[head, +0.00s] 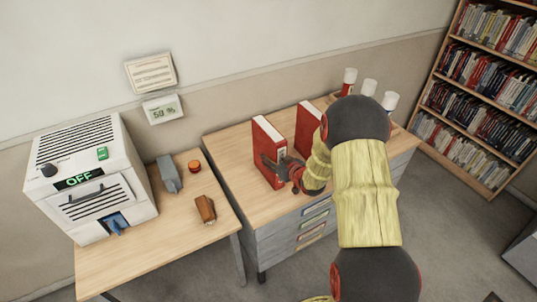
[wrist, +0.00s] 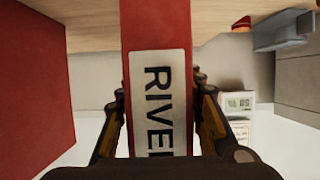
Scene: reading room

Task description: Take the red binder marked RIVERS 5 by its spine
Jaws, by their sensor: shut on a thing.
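A red binder (head: 264,158) stands upright on the wooden top of a grey drawer cabinet (head: 236,168). In the wrist view its red spine (wrist: 158,24) carries a white label (wrist: 160,100) with black letters reading "RIVE"; the rest of the label, including any number, is hidden behind my gripper. My gripper (wrist: 160,88) is shut on this spine, one finger on each side. In the head view my gripper (head: 283,172) is at the binder's near side. A second red binder (head: 306,128) stands apart to the right, partly behind my arm; it shows at left in the wrist view (wrist: 35,90).
Several white-and-red cylinders (head: 349,77) stand at the cabinet's back right. On the left, a desk (head: 165,240) holds a white machine (head: 88,170) showing OFF, a grey object (head: 168,174), an orange round object (head: 194,166) and a brown object (head: 206,209). A bookcase (head: 487,95) stands at right.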

